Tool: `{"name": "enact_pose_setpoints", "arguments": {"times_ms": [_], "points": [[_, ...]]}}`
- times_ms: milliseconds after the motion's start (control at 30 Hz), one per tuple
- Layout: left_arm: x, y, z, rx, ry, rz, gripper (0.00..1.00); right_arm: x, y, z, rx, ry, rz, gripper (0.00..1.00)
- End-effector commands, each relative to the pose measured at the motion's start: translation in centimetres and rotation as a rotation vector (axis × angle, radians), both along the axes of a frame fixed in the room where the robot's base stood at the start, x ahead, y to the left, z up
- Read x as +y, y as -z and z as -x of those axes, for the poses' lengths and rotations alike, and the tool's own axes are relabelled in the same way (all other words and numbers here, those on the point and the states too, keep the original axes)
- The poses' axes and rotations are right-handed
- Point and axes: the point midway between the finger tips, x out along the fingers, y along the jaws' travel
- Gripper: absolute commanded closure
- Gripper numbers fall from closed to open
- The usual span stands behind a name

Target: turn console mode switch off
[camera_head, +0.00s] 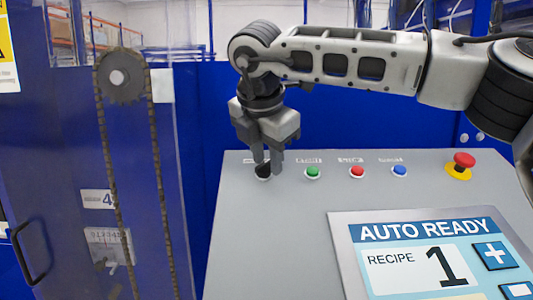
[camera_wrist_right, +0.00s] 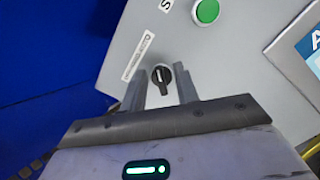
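The mode switch (camera_head: 263,172) is a black rotary knob on a pale ring at the left end of the console's button row. My right gripper (camera_head: 268,163) points down over it, and its fingers partly hide it. In the right wrist view the knob (camera_wrist_right: 161,77) carries a white mark and stands roughly upright in the picture. The right gripper's fingers (camera_wrist_right: 162,85) stand apart on either side of the knob, with a gap visible. I cannot tell whether either finger touches it. My left gripper is in neither view.
Green (camera_head: 312,172), red (camera_head: 357,171) and blue (camera_head: 399,170) buttons run right of the switch. A red emergency stop (camera_head: 464,161) sits further right. The screen (camera_head: 424,258) reads "AUTO READY", recipe 1. A clear guard with a chain and sprocket (camera_head: 122,77) stands left.

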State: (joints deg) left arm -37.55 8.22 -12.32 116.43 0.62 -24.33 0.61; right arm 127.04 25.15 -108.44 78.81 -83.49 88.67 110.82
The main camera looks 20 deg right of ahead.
Motion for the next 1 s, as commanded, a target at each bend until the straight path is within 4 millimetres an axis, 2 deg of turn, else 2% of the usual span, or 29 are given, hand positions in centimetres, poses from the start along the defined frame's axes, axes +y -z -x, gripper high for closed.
{"name": "enact_pose_setpoints", "arguments": {"times_ms": [200,300,333,667,1000], "points": [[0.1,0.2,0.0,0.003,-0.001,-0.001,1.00,0.0,0.0,0.0,0.000,0.000,0.000,0.69],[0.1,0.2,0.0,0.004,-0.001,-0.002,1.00,0.0,0.0,0.0,0.000,0.000,0.000,0.97],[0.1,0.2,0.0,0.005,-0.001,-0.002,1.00,0.0,0.0,0.0,0.000,0.000,0.000,0.99],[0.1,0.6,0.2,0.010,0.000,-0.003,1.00,0.0,0.1,0.0,0.004,-0.030,0.012,0.99],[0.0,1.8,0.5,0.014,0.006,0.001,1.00,0.2,0.3,-0.1,0.025,-0.228,0.087,0.99]]}}
